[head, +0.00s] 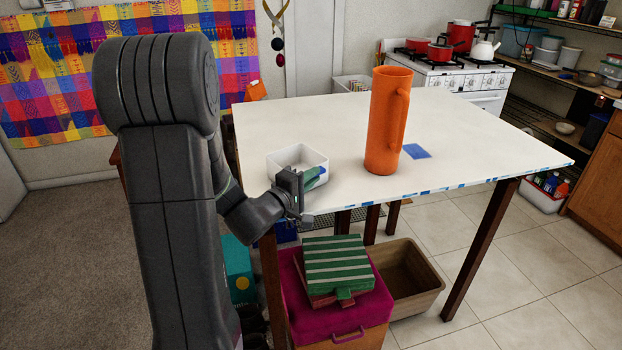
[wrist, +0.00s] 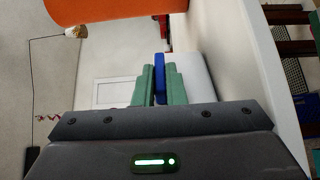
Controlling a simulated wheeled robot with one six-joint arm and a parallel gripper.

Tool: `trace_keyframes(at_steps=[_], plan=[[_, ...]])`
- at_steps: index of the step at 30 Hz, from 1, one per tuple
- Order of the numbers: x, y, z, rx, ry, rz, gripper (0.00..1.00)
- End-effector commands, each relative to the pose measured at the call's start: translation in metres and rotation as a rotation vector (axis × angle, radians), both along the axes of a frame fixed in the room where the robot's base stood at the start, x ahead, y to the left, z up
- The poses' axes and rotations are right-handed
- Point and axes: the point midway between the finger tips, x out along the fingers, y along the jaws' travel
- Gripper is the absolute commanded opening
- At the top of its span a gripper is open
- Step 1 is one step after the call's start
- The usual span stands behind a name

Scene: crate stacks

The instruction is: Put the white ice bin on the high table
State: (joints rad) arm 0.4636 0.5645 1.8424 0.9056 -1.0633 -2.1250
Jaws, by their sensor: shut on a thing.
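The white ice bin (head: 286,178) is at the front left of the white high table (head: 465,135), over its top. I cannot tell whether its base touches the tabletop. My gripper (head: 314,175) is at the bin's front right side, its green fingers shut on a blue part of the bin. In the wrist view my gripper (wrist: 160,85) has this blue piece between its fingers, with the white bin (wrist: 200,78) just to the right. The fingers hide part of the bin's side.
A tall orange pitcher (head: 382,125) stands on the table right of the bin, with a blue square (head: 416,151) beside it. The table's right side is clear. Below are a striped green item (head: 338,262) on a pink-topped crate (head: 340,325) and a brown bin (head: 418,302).

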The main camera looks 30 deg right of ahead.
Motion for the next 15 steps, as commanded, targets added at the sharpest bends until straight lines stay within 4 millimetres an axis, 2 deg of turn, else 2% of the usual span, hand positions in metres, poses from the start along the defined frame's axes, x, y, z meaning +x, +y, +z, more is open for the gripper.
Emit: trace_keyframes(at_steps=[5,6,9,15], plan=[[0.0001,-0.0002,-0.0026,0.000,0.000,0.000,0.00],[-0.0001,-0.0001,-0.0025,0.000,0.000,0.000,0.14],[-0.0001,-0.0001,-0.0020,0.000,0.000,0.000,0.32],[0.0001,-0.0002,-0.0019,0.000,0.000,0.000,0.32]])
